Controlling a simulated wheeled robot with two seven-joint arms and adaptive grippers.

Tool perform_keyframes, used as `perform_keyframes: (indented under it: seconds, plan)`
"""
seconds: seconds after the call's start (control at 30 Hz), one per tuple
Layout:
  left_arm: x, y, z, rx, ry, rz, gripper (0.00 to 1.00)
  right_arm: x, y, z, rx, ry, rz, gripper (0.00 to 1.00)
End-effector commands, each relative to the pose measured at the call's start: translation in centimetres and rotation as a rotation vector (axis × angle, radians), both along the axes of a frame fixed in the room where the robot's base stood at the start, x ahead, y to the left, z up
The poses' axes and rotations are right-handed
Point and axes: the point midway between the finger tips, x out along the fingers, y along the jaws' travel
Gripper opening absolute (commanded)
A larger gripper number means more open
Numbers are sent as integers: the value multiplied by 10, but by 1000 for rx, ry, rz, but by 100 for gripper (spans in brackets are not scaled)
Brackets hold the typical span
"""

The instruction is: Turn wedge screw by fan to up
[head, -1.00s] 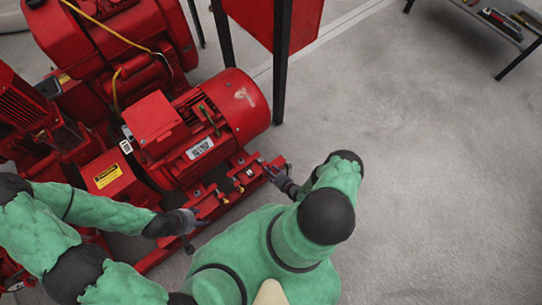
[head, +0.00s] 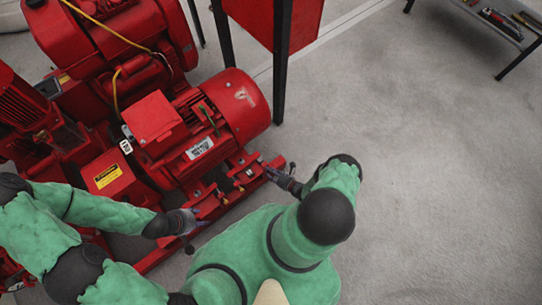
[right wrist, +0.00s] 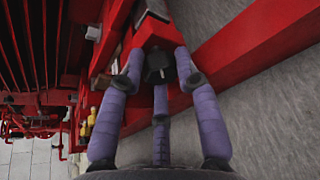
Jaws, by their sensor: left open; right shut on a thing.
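The wedge screw by the fan shows in the right wrist view as a dark head (right wrist: 157,68) at the end of a red block. My right gripper (right wrist: 158,75) has its three purple fingers closed around this head. In the head view my right gripper (head: 270,170) is at the right end of the red base rail, by the rounded fan end of the red motor (head: 243,108); the screw is largely hidden there. My left gripper (head: 195,222) is open at the near side of the rail, further left, with no held thing visible.
The red pump base (head: 165,258) runs diagonally along the left. A red panel on dark legs (head: 283,60) stands behind the motor. A shelf with tools (head: 500,22) is at the top right. The grey floor (head: 430,160) at right is clear.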

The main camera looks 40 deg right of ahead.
Motion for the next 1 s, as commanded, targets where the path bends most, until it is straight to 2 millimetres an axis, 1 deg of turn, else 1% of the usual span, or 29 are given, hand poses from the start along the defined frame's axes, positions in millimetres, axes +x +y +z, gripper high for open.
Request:
perform_keyframes:
  seconds: [0.03, 0.2, 0.43, 0.63, 1.0]
  plan:
    - [0, 0, 0, 0, 0, 0, 52, 2, -5, 1, 28, -4, -2, 0]
    - [0, 0, 0, 0, 0, 0, 52, 2, -6, 1, 143, 6, -2, 0]
    - [0, 0, 0, 0, 0, 0, 52, 3, -7, 1, 251, 13, -2, 0]
    - [0, 0, 0, 0, 0, 0, 52, 3, -9, 0, 294, 17, -4, 0]
    - [0, 0, 0, 0, 0, 0, 52, 4, -10, 0, 300, 19, -5, 0]
